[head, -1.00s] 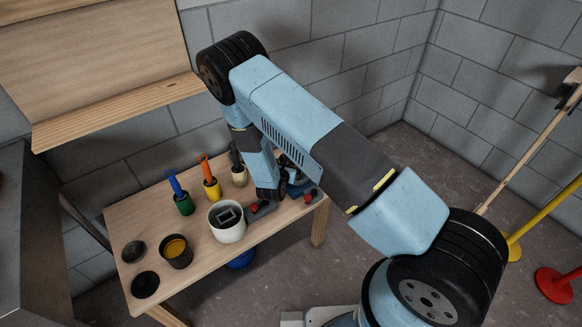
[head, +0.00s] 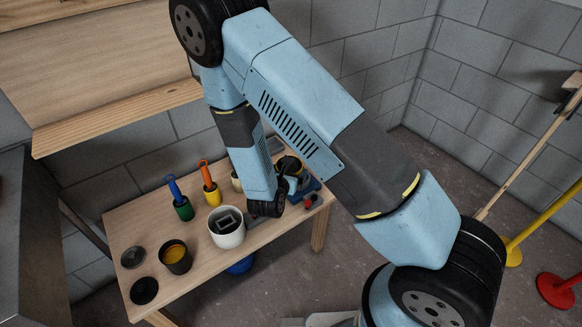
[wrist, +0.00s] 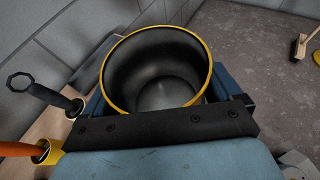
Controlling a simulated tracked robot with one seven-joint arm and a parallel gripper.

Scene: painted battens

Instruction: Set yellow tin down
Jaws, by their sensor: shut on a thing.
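The yellow tin (wrist: 160,70) is a round dark vessel with a yellow rim; its inside looks empty. My gripper (wrist: 165,108) is shut on it, with the black gripper bar across the near side in the wrist view. In the head view the tin (head: 291,166) shows by its yellow rim just beyond my wrist, at the right end of the workbench. It looks upright. My arm hides part of the tin and the fingertips in the head view.
On the wooden workbench (head: 205,262) stand a green pot (head: 184,210), a yellow pot (head: 213,197), a white pot (head: 227,232) and a dark tin of yellow paint (head: 176,258). Two dark discs lie at the left. A wooden shelf (head: 110,115) hangs behind.

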